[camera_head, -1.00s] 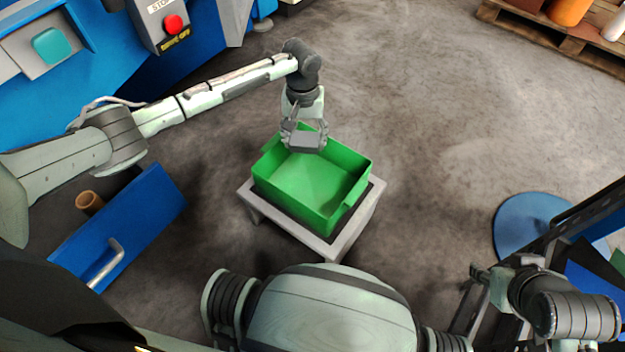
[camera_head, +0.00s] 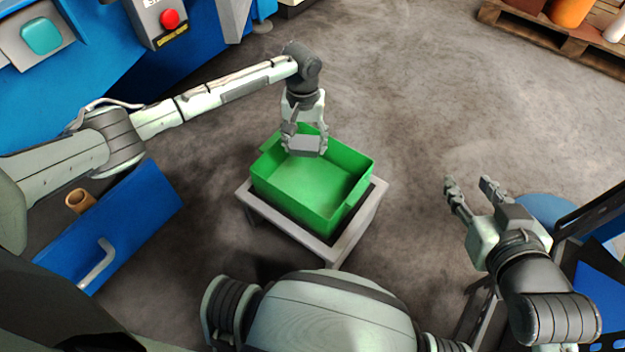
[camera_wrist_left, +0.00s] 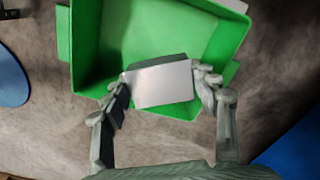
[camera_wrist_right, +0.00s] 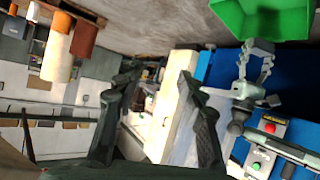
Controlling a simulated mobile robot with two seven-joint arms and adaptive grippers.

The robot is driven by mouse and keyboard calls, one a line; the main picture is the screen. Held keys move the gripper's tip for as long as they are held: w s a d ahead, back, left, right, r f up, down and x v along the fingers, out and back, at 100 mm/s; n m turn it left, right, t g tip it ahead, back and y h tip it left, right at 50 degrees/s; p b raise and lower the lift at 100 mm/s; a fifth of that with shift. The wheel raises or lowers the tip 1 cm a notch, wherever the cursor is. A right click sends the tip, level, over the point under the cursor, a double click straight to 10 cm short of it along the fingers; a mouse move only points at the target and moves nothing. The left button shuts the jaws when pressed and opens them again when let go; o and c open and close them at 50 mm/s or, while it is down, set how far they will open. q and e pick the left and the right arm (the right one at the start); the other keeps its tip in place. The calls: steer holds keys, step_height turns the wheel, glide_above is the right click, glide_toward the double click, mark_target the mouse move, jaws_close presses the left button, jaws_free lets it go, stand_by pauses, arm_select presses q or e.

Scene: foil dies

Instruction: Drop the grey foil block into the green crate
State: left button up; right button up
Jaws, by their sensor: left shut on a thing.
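The grey foil block (camera_head: 304,145) is a small box held between the fingers of my left gripper (camera_head: 305,140). In the left wrist view the block (camera_wrist_left: 162,84) sits between both fingertips, over the green crate's edge. The green crate (camera_head: 345,155) is open-topped, and its visible floor is bare. The block is above the crate's far side; its exact height over the rim is hard to tell. My right gripper (camera_head: 468,188) is empty with its fingers apart, well to the right of the crate. The crate also shows in the right wrist view (camera_wrist_right: 262,18).
The crate stands on a low grey stand (camera_head: 370,205). A blue drawer (camera_head: 125,225) with a brown roll is at left. A blue machine with a red stop button (camera_head: 170,19) is at the back left. A wooden pallet (camera_head: 535,30) lies at the far right. Floor between is clear.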

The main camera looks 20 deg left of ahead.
arm_select(q)
steer(key=shift+f+b, duration=0.65)
steer(key=shift+b, duration=0.1)
arm_select(e)
steer(key=w+a+r+t+y, duration=0.1)
steer(key=a+r+t+y, duration=0.2)
steer(key=r, duration=0.5)
steer(key=shift+w+a+r+t, duration=0.25)
steer(key=shift+w+a+t, duration=0.15)
steer(key=shift+a+t, duration=0.6)
steer(key=shift+a, duration=0.15)
arm_select(q)
steer(key=o, duration=0.9)
arm_select(e)
steer(key=shift+g, duration=0.3)
arm_select(q)
step_height(320, 180, up, 12)
